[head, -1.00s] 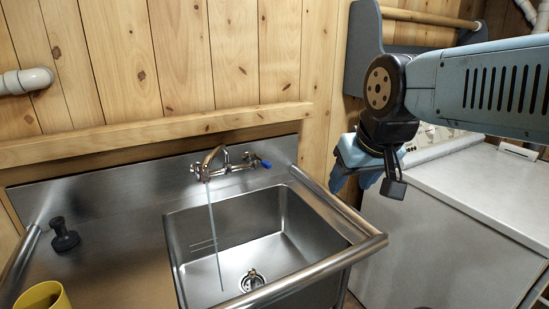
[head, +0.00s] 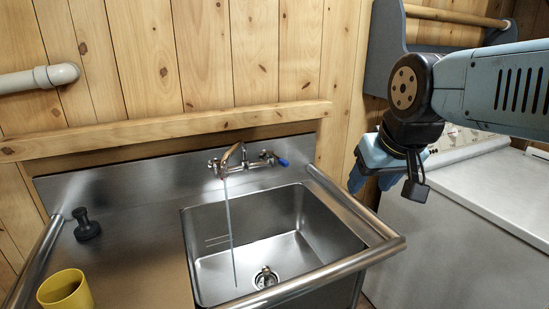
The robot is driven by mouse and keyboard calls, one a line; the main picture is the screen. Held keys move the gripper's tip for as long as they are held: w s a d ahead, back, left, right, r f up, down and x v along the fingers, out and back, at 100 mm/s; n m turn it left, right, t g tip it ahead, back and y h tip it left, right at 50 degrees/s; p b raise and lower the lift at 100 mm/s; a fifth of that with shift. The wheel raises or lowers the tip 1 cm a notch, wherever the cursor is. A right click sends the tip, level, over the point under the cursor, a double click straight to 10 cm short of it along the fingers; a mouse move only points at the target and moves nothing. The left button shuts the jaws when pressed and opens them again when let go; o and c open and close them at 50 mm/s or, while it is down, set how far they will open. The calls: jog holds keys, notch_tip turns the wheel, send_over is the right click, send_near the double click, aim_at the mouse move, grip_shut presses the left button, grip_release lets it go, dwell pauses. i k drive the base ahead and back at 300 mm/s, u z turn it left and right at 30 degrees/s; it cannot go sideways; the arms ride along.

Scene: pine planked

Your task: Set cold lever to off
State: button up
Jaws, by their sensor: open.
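The chrome faucet (head: 234,158) is mounted on the steel backsplash above the sink. A thin stream of water (head: 231,230) runs from its spout into the basin. A lever with a blue tip (head: 282,162) is at the faucet's right end; I take it as the cold lever. The other lever is too small to make out. My gripper (head: 366,182) is to the right of the sink, beyond its right rail and apart from the faucet. It points down and to the left, open, with nothing seen in it.
The sink basin (head: 310,228) has a round steel rail (head: 350,205) along its right side. A black stopper-like object (head: 86,226) and a yellow cup (head: 66,292) stand on the left drainboard. A white appliance (head: 480,190) stands at the right. A wood ledge (head: 170,130) runs above the backsplash.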

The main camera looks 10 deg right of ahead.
aim_at(270, 153)
jog(key=u, duration=0.5)
jog(key=i, duration=0.15)
jog(key=z, duration=2.6)
jog(key=k, duration=1.05)
jog(key=u, duration=0.9)
jog(key=i, duration=1)
jog(key=u, duration=0.1)
